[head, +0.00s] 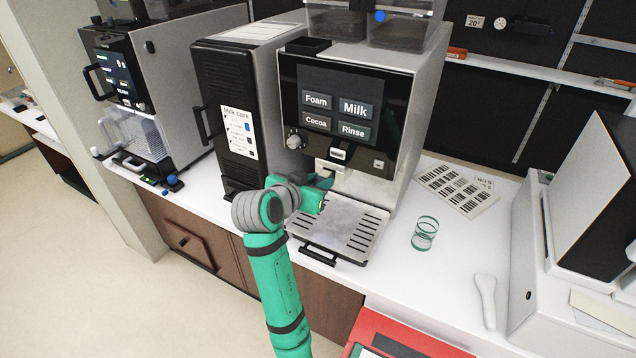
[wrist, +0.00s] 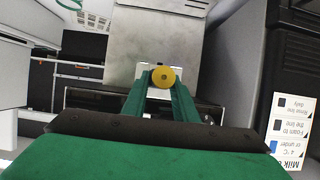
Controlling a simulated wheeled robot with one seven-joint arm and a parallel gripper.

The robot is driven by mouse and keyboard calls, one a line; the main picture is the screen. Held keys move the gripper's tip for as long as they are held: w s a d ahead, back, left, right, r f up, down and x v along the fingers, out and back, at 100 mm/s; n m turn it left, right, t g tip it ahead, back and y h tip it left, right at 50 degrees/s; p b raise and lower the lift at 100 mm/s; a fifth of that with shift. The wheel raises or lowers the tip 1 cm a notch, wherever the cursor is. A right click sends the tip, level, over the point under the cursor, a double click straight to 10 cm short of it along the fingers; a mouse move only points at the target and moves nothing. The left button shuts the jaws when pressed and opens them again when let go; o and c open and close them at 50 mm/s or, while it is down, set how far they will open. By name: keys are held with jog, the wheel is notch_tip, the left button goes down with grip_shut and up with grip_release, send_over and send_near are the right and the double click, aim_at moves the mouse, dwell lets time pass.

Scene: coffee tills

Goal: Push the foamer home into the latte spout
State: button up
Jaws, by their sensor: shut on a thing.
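The coffee machine (head: 405,100) with the Foam, Milk, Cocoa and Rinse buttons stands in the middle of the head view. Its spout block (head: 338,166) juts from the front above the drip tray. My gripper (head: 322,190) is just below and in front of this block; the arm partly hides the spot. In the wrist view my gripper (wrist: 160,95) is shut on a small part with a round yellow end (wrist: 163,77), which I take to be the foamer. A pale block lies right behind it. I cannot tell how far the foamer sits in the spout.
The drip tray (head: 345,226) lies below my gripper. A black milk cooler (head: 222,110) stands close on the left. A glass (head: 424,234), a barcode sheet (head: 457,188) and a white scoop-like tool (head: 487,300) lie on the counter to the right.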

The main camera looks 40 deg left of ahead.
jog(key=shift+w+a, duration=0.2)
jog(key=shift+w, duration=0.65)
jog(key=shift+s, duration=0.1)
jog(key=shift+s+d, duration=0.15)
jog(key=shift+s, duration=0.4)
jog(key=shift+s+d, duration=0.15)
jog(key=shift+s, duration=0.35)
jog(key=shift+w+a, duration=0.2)
jog(key=shift+w, duration=0.35)
jog(key=shift+w+a, duration=0.15)
jog(key=shift+w, duration=0.4)
dwell(0.4)
jog(key=o, duration=1.1)
jog(key=shift+o, duration=0.2)
jog(key=shift+d, duration=0.1)
